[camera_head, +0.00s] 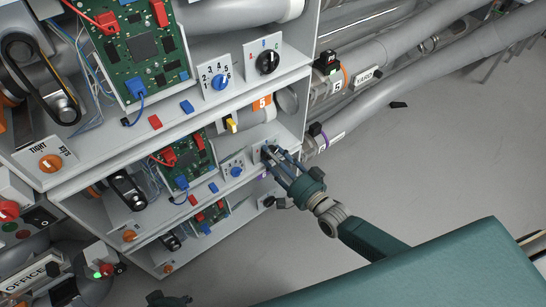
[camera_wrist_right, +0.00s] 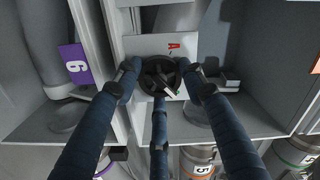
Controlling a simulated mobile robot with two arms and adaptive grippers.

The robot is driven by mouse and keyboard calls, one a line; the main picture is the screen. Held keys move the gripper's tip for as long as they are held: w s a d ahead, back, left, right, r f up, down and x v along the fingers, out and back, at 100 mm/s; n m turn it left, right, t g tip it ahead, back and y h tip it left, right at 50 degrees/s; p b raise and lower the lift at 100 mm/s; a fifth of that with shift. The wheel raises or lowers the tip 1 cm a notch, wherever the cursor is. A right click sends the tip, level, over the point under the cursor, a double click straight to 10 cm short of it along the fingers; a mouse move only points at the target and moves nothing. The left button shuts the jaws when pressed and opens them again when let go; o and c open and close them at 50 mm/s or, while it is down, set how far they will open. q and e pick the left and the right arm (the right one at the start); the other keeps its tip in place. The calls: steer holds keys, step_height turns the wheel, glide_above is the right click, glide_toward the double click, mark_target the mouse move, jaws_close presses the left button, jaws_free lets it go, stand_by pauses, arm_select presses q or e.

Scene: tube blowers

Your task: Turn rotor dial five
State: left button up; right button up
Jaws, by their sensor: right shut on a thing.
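A black rotor dial (camera_wrist_right: 158,75) sits on a white panel (camera_wrist_right: 178,46) with a small red mark, seen in the right wrist view. My right gripper (camera_wrist_right: 160,84) has its three blue fingers closed around this dial; in the head view the gripper (camera_head: 272,156) reaches the right end of the middle shelf, covering most of the panel there. No number for this dial is readable. Another black dial (camera_head: 268,61) shows uncovered on the upper shelf, on a white panel. A dark teal part, perhaps of my left gripper (camera_head: 168,299), shows at the bottom edge; its fingers are unclear.
An orange 5 label (camera_head: 262,102) and a yellow switch (camera_head: 232,125) are near the middle shelf. Blue dials (camera_head: 221,82) sit left of the black ones. A purple 6 label (camera_wrist_right: 75,64) stands left of the held dial. Grey pipes (camera_head: 400,50) run at right; floor (camera_head: 440,150) is mostly clear.

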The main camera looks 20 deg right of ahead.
steer(key=shift+w+d+r+m, duration=0.35)
steer(key=shift+r+m, duration=0.1)
steer(key=shift+m, duration=0.65)
arm_select(q)
steer(key=shift+w+r, duration=0.2)
steer(key=shift+r, duration=1)
arm_select(e)
steer(key=shift+d, duration=0.1)
steer(key=o, duration=1.1)
steer(key=shift+f, duration=0.1)
steer(key=shift+o, duration=0.4)
steer(key=shift+s+f, duration=0.25)
steer(key=shift+s, duration=0.05)
steer(key=v, duration=1.1)
steer(key=shift+s, duration=0.4)
